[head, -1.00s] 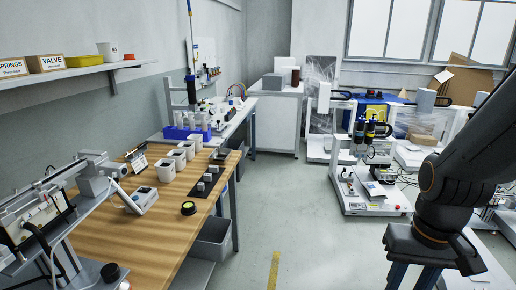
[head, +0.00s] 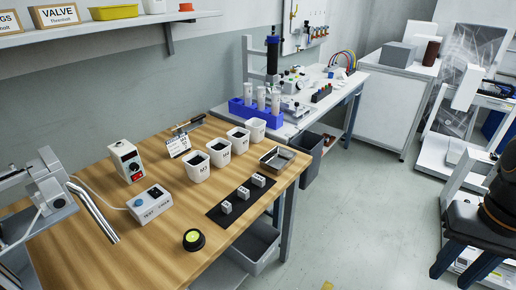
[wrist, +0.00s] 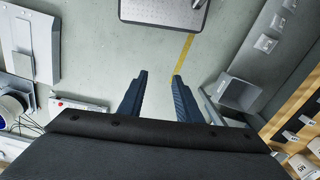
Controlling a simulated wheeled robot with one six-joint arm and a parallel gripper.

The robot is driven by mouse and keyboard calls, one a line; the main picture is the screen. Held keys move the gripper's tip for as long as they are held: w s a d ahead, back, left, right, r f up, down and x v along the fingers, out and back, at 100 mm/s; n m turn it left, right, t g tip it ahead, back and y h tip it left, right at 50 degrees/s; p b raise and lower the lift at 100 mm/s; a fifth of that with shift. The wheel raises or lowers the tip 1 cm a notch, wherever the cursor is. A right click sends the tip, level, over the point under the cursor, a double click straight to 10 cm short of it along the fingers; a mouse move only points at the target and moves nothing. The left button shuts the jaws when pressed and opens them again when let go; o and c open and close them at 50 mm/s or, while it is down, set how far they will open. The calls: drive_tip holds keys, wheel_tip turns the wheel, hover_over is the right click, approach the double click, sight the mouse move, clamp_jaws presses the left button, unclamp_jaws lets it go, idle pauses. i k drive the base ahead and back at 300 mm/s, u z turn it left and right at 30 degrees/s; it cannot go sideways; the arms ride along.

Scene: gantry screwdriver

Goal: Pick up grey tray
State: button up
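A small grey metal tray (head: 268,160) lies on the wooden bench near its far right corner, with darker grey contents inside. My gripper (head: 450,279) is at the right edge of the head view, over the floor and well apart from the tray. In the wrist view my gripper (wrist: 158,76) has its two blue fingers spread, with only bare floor between them. It is open and empty. I cannot make out the small tray in the wrist view.
The wooden bench (head: 85,220) carries several white cups, a dark mat (head: 222,212) with small white blocks, a round black-and-yellow button (head: 194,240) and a test box (head: 150,203). A grey bin (head: 262,240) hangs under its edge; it also shows in the wrist view (wrist: 238,93). Floor right of the bench is clear.

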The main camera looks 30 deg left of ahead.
sight(276, 160)
drive_tip(key=u, duration=0.75)
drive_tip(key=i, duration=1.25)
drive_tip(key=u, duration=0.75)
